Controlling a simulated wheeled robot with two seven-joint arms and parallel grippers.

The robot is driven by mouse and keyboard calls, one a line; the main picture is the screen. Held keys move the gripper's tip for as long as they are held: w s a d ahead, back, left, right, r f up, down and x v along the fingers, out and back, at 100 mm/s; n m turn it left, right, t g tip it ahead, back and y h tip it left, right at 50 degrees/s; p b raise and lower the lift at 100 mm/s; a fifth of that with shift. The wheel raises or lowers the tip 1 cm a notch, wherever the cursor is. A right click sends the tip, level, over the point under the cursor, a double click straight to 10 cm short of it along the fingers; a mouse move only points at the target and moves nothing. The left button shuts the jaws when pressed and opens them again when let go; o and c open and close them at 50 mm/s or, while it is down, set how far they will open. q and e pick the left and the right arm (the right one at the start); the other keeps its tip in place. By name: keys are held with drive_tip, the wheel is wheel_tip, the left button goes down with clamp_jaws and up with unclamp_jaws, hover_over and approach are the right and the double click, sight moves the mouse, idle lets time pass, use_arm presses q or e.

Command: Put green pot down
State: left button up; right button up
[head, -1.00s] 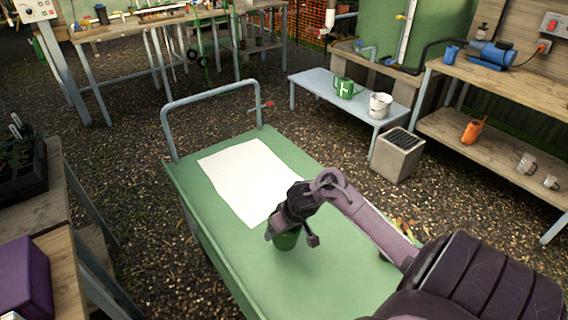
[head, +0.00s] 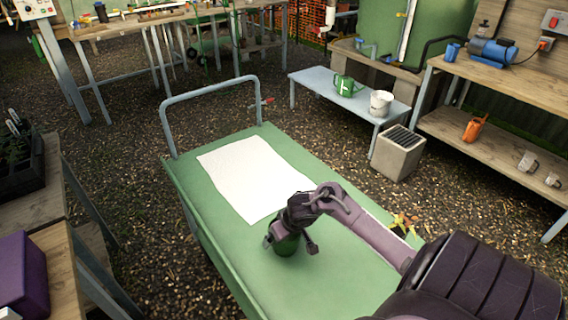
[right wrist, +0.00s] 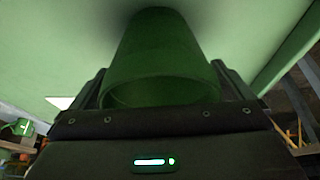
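The green pot (head: 287,246) is held upright at the green trolley top (head: 345,265), nearer to me than the white sheet. My right gripper (head: 290,243) has a finger on each side of the pot and is shut on it. In the right wrist view the pot (right wrist: 160,60) fills the space between the dark fingers, its round rim towards the camera. A dark shadow lies around its far end, close to the trolley top; I cannot tell whether it touches. My left gripper is not in view.
A white sheet (head: 250,178) lies flat on the trolley beyond the pot. The trolley's handle rail (head: 210,90) stands at the far end. Bare trolley surface surrounds the pot. A low bench (head: 320,83) with a green watering can (head: 345,86) and white bucket (head: 381,104) stands beyond.

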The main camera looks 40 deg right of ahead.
drive_tip(key=p+v, duration=0.5)
drive_tip(key=v, duration=0.7)
drive_tip(key=shift+a+r, duration=0.1)
idle(0.4)
